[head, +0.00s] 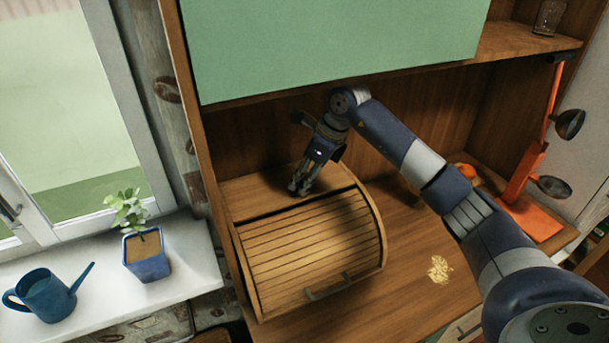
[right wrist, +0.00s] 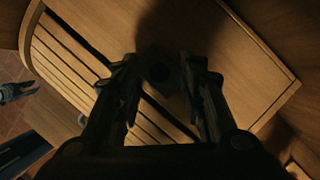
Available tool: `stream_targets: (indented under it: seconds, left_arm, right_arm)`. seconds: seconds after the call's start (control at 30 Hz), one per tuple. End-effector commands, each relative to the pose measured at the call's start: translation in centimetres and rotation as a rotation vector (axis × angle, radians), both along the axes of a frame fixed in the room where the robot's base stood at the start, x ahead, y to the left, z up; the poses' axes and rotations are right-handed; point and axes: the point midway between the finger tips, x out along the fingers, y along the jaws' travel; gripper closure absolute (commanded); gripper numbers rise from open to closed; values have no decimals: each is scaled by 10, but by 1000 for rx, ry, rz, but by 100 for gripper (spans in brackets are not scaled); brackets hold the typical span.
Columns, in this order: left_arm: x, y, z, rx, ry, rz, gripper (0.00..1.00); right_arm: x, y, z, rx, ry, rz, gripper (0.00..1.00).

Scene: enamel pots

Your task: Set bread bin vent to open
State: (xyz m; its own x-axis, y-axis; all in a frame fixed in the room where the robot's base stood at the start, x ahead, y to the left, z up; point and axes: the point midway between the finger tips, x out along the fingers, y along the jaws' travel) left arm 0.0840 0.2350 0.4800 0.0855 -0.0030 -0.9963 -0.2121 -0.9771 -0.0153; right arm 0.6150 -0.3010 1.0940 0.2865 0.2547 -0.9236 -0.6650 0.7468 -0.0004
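The wooden bread bin (head: 310,250) has a slatted roll front, which is down, and a flat top. My right gripper (head: 299,188) is low over the bin's top, fingers pointing down. In the right wrist view its two fingers (right wrist: 162,68) are apart. A small dark, roundish thing (right wrist: 160,73) shows between them against the bin's top, perhaps the vent; it is too dark to tell its setting or any contact. What looks like my left gripper (right wrist: 16,92) shows at the left edge of the right wrist view, too small to read.
A green cabinet door (head: 330,45) hangs above the bin. A blue plant pot (head: 148,262) and a blue watering can (head: 46,296) stand on the white sill at left. An orange stand (head: 530,195) is at right. Pale crumbs (head: 439,270) lie on the counter.

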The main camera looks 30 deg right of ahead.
Motion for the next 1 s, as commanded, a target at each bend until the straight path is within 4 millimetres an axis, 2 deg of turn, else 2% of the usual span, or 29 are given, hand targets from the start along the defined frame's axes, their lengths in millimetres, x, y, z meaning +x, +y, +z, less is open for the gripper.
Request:
stream_targets:
  seconds: [0.03, 0.2, 0.4, 0.6, 0.7, 0.97, 1.0]
  left_arm:
    - [0, 0, 0, 0, 0, 0, 71]
    - [1, 0, 0, 0, -1, 0, 71]
    - [2, 0, -1, 0, -3, 0, 71]
    - [4, 0, -4, 0, -6, 0, 71]
    - [4, 0, -5, -1, -7, 0, 71]
    - [5, 0, -4, -1, -8, -1, 71]
    - [5, 0, -4, -1, -8, -1, 71]
  right_arm:
    - [0, 0, 0, 0, 0, 0, 63]
    - [0, 0, 0, 0, 0, 1, 100]
    - [0, 3, 0, 0, 0, 2, 100]
    - [2, 33, -1, 0, 0, 4, 100]
    - [2, 41, 0, -1, 1, 2, 100]
    - [2, 41, 0, -1, 1, 0, 100]
    - [2, 41, 0, -1, 1, 0, 78]
